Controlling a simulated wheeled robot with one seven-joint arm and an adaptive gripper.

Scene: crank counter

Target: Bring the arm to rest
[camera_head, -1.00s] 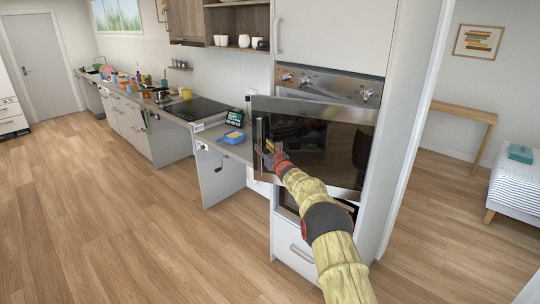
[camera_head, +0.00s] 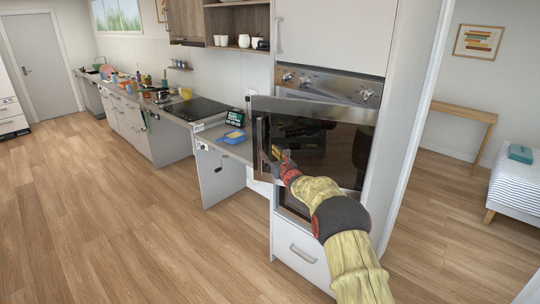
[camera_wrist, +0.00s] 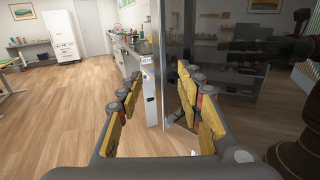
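My arm reaches from the lower right of the head view to the front of an oven door (camera_head: 330,155). My gripper (camera_head: 279,157) is close to the lower left part of this door, near its upright handle (camera_head: 262,140). In the wrist view my gripper (camera_wrist: 158,100) has its two yellow-padded fingers spread, with nothing held between them. The door's edge and dark glass (camera_wrist: 225,60) stand ahead and to the right. I cannot tell whether the right finger touches the door.
The oven door stands ajar from the tall cabinet. A counter (camera_head: 215,135) with a blue tub (camera_head: 233,136) and a small dark screen (camera_head: 235,117) is left of it. A drawer (camera_head: 302,255) is below the oven. The wood floor (camera_head: 120,220) at left is clear.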

